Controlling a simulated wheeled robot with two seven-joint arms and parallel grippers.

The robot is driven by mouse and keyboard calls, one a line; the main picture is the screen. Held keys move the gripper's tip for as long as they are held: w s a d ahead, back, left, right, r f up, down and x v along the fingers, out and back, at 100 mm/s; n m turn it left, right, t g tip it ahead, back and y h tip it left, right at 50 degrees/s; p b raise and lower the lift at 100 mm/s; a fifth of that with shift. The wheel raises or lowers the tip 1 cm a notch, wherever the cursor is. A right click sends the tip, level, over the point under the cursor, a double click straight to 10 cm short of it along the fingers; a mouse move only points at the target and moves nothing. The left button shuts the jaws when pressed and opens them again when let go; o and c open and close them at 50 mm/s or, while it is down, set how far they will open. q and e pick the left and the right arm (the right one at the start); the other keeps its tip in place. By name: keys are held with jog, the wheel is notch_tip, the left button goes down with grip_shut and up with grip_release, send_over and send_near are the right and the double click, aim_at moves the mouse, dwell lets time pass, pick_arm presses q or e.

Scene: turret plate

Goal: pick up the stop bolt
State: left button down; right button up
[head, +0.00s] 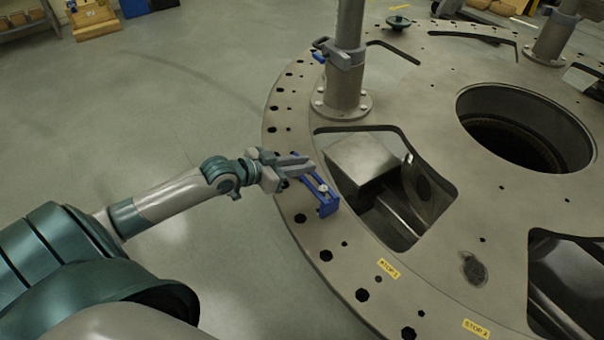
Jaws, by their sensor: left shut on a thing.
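My left gripper (304,166) reaches in from the left over the rim of the turret plate. It is shut, with its fingers at the far end of a blue bracket-like part (328,209). A small pale, round-ended piece (323,188) shows on the blue part, just beyond the fingertips. It looks like part of the stop bolt, but the fingers hide most of what they grip. I cannot tell whether the blue part rests on the plate or is just above it. My right gripper is not in view.
The round turret plate (450,235) has dark holes along its rim and large cut-outs. Yellow labels STOP 1 (388,269) and STOP 2 (476,328) are on it. A grey post (345,85) with a clamp stands behind my gripper.

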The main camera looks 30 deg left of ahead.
pick_arm(q)
jog(key=s+d+r+b, duration=0.2)
jog(key=s+d+r, duration=0.2)
jog(key=d+r, duration=0.3)
jog(key=d, duration=0.3)
jog(key=shift+s+d+r, duration=0.25)
jog(key=shift+d, duration=0.15)
